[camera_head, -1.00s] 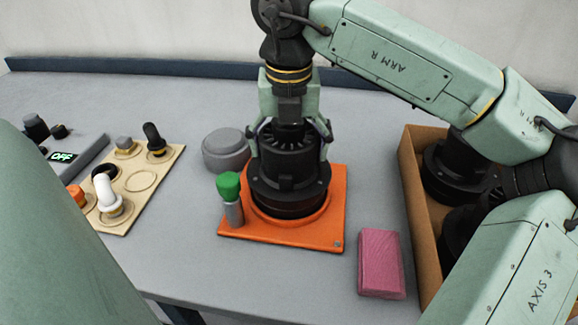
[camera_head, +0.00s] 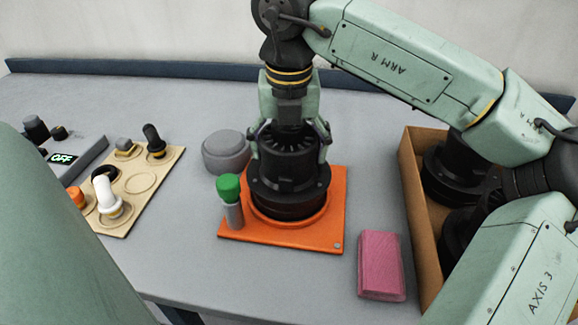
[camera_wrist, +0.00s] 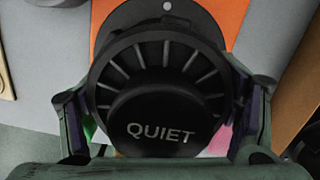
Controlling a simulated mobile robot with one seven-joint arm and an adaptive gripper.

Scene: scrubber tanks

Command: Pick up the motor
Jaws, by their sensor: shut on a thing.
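The black finned motor (camera_head: 290,185) stands upright at the round seat of the orange base plate (camera_head: 327,232). My gripper (camera_head: 289,140) points straight down over it, with its fingers shut on the motor's upper body from both sides. In the wrist view the motor's top (camera_wrist: 160,105) fills the middle and reads "QUIET". A finger of my gripper (camera_wrist: 160,112) presses at each side of it. I cannot tell whether the motor's underside touches the plate.
A green-capped grey cylinder (camera_head: 230,200) stands on the plate's left corner. A grey round lid (camera_head: 226,152) is behind it. A pink block (camera_head: 380,264) lies front right. A cardboard box (camera_head: 415,205) with black motors is at right. A beige board (camera_head: 135,200) with knobs is left.

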